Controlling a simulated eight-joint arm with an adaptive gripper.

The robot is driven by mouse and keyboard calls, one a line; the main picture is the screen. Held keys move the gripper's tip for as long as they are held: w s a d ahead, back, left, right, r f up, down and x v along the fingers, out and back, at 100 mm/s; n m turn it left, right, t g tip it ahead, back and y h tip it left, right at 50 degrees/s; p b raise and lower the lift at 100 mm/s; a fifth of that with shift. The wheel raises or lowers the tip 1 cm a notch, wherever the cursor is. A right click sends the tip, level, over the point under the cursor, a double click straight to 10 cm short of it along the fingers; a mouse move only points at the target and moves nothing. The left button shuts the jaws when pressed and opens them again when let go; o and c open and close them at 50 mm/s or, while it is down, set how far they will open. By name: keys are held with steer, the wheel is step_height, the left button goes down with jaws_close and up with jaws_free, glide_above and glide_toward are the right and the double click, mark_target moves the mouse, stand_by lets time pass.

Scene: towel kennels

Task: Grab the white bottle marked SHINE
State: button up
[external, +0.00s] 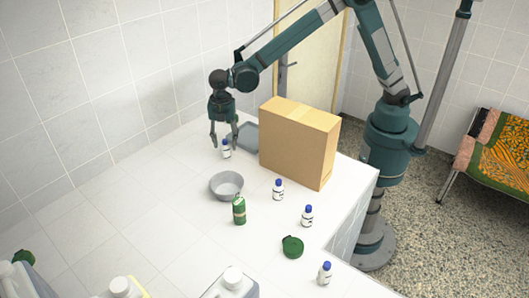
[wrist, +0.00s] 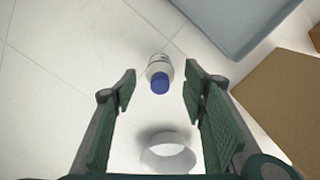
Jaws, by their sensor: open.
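Several small white bottles with blue caps stand on the white tiled counter; I cannot read their labels, so I cannot tell which says SHINE. One white bottle (external: 226,150) is at my gripper (external: 222,140). In the wrist view this bottle (wrist: 158,66) shows its blue cap, roughly centred between the fingertips of my open gripper (wrist: 160,85). I see no finger touching it. Other such bottles are beside the box (external: 278,190), nearer the counter's right edge (external: 307,216) and at the front right (external: 325,274).
A cardboard box (external: 299,143) stands right of my gripper, with a grey tray (external: 248,136) beside it. Large containers (external: 232,284) line the front edge. Counter space at left is clear.

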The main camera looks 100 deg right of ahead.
mark_target(226, 151)
steer(key=shift+f, duration=0.35)
steer(key=shift+f, duration=0.1)
steer(key=shift+d+f, duration=0.1)
steer(key=shift+f, duration=2.4)
steer(key=shift+c, duration=0.7)
steer(key=c, duration=0.9)
